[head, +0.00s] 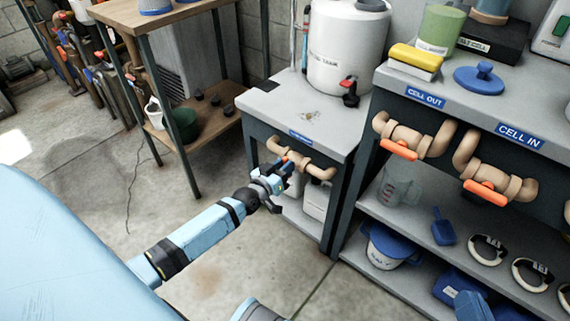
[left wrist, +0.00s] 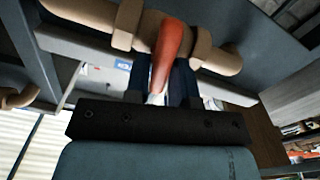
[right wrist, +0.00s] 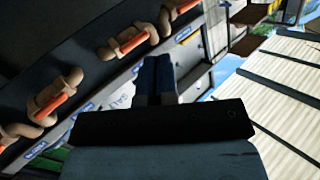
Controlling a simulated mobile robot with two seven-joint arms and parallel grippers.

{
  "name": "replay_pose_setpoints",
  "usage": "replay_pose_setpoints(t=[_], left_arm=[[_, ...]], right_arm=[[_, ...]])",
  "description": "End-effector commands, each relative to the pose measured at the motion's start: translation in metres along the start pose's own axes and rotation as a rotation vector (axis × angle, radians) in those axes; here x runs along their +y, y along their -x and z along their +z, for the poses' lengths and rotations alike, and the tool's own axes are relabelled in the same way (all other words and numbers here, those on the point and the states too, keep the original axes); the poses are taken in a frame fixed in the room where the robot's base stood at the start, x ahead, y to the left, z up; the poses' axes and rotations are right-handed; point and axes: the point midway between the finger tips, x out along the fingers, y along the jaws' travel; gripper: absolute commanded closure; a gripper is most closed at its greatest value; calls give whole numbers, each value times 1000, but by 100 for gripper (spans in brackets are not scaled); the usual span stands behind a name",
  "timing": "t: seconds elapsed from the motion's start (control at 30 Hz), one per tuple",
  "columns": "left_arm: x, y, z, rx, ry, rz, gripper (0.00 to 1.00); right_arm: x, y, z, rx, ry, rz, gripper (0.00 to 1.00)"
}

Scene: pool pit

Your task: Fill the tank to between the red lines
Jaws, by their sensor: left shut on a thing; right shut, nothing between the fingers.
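The white tank (head: 348,50) stands on a grey bench at the back, with a small red and black tap (head: 350,88) low on its front. A thin upright sight tube (head: 305,40) stands left of it. I cannot make out red lines or a level. Below the bench edge a tan pipe (head: 316,171) carries a valve with an orange-red handle (left wrist: 168,55). My left gripper (head: 279,172) is shut on that handle, between its fingers in the left wrist view (left wrist: 165,90). My right gripper (right wrist: 155,80) is shut and empty, apart from the pipes.
The right bench has two more valves with orange handles (head: 398,149) (head: 486,193), labelled CELL OUT and CELL IN. A wooden-topped table (head: 140,15) stands left; floor between is clear.

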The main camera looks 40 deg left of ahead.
Motion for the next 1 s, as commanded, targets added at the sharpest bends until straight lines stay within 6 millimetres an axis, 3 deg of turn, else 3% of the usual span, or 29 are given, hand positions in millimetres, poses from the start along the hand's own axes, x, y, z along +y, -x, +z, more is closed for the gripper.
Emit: replay_pose_setpoints(t=[0.37,0.4,0.47,0.77,0.87,1.0], left_arm=[[-1,0,0,-1,51,0,100],[-1,0,0,-1,50,0,70],[-1,0,0,-1,50,0,57],[-1,1,0,-1,49,0,57],[0,9,-1,-2,50,0,57],[0,34,-2,-5,48,0,57]], right_arm=[[0,1,2,8,-8,6,100],[0,1,2,9,-7,6,100],[0,0,0,11,-6,5,100],[0,-1,-6,23,0,3,100],[-1,-1,-11,32,2,3,100],[-4,3,-23,74,-5,8,100]])
